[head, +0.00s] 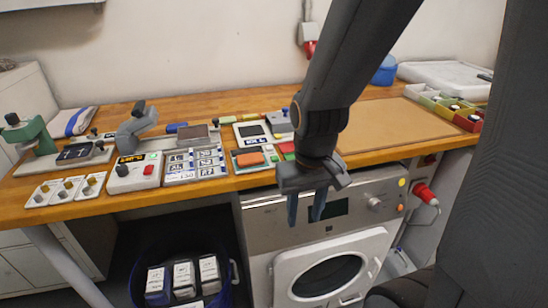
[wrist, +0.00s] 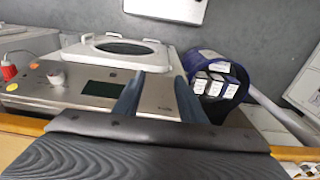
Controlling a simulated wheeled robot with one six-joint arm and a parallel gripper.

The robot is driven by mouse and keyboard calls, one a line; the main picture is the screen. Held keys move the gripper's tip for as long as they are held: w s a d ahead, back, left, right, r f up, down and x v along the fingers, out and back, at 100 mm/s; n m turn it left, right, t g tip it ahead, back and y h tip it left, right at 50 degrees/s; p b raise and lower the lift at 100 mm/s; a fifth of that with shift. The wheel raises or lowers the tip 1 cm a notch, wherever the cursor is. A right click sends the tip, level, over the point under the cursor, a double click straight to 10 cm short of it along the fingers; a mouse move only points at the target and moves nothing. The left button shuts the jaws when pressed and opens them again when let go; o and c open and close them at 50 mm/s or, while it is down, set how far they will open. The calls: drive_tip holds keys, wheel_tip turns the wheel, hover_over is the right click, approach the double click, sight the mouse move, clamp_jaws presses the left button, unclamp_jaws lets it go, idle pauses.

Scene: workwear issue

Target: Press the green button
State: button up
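My gripper (head: 306,208) points down in front of the washing machine's top panel, with its two blue fingers apart and nothing between them. In the wrist view the open fingers (wrist: 160,98) show against the machine's steel panel. A small green spot (head: 153,156) shows near the red button, too small to identify. Green also shows on a device (head: 287,147) behind my gripper, beside red and orange parts; I cannot tell whether it is a button.
The washing machine (head: 270,225) stands under the wooden bench (head: 230,186), with a dark display, a knob and a red plug to its right. A blue bin (head: 233,272) holding white-topped packs stands left of it. Several devices crowd the bench. A brown board (head: 400,125) lies right.

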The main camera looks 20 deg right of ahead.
clamp_jaws()
idle(1.4)
